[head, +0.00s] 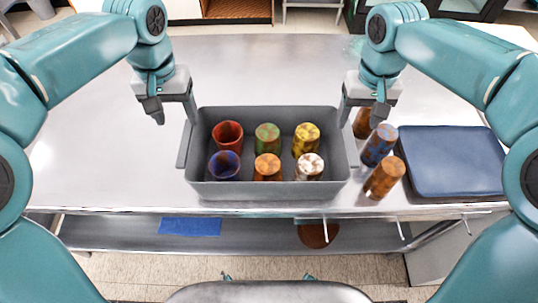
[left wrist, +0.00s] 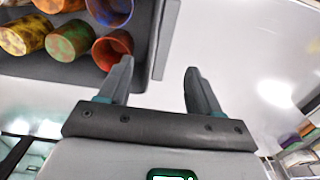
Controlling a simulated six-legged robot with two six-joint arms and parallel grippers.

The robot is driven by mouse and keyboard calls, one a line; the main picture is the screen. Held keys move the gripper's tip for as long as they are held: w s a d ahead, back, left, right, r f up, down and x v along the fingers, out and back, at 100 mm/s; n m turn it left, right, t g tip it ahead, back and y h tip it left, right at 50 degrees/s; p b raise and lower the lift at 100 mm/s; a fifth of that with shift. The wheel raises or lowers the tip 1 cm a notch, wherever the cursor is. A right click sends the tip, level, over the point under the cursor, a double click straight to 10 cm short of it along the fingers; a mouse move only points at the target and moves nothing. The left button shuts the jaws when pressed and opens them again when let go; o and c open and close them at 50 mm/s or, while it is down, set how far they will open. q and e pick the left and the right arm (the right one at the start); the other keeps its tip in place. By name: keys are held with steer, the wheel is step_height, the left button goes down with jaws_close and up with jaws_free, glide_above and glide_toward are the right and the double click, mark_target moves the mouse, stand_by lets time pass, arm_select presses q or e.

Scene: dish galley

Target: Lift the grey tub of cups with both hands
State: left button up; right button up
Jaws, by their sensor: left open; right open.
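The grey tub (head: 265,188) stands on the steel counter near its front edge. It holds several cups in two rows, among them a red cup (head: 227,136), a green cup (head: 267,137), a yellow cup (head: 306,139), a blue cup (head: 224,166), an orange cup (head: 267,168) and a white-brown cup (head: 309,167). My left gripper (head: 174,117) is open and empty at the tub's far left corner; the left wrist view shows its fingers (left wrist: 158,85) apart beside the tub's side handle (left wrist: 166,40). My right gripper (head: 361,115) is open by the tub's far right corner, its fingers partly overlapping the rim.
Right of the tub stand an orange-brown cup (head: 384,177), a blue patterned cup (head: 379,145) and a brown cup (head: 362,123), close to the right side. A dark blue tray (head: 452,160) lies further right. The counter (head: 110,150) left of the tub is clear.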

mark_target(187, 141)
arm_select(q)
step_height(187, 141, down, 10)
steer(key=shift+r, duration=0.1)
arm_select(e)
step_height(187, 141, down, 10)
steer(key=shift+r, duration=0.1)
arm_select(q)
steer(key=shift+a+f, duration=0.1)
steer(key=shift+f, duration=0.15)
arm_select(e)
steer(key=shift+a+f, duration=0.15)
steer(key=shift+f, duration=0.1)
arm_select(q)
steer(key=shift+w+f, duration=0.2)
arm_select(e)
steer(key=shift+w+f, duration=0.2)
arm_select(q)
steer(key=shift+s+r, duration=0.15)
steer(key=shift+c, duration=0.6)
arm_select(e)
steer(key=shift+s+r, duration=0.1)
steer(key=shift+s, duration=0.05)
steer(key=shift+c, duration=0.6)
arm_select(q)
jaws_close()
arm_select(e)
jaws_close()
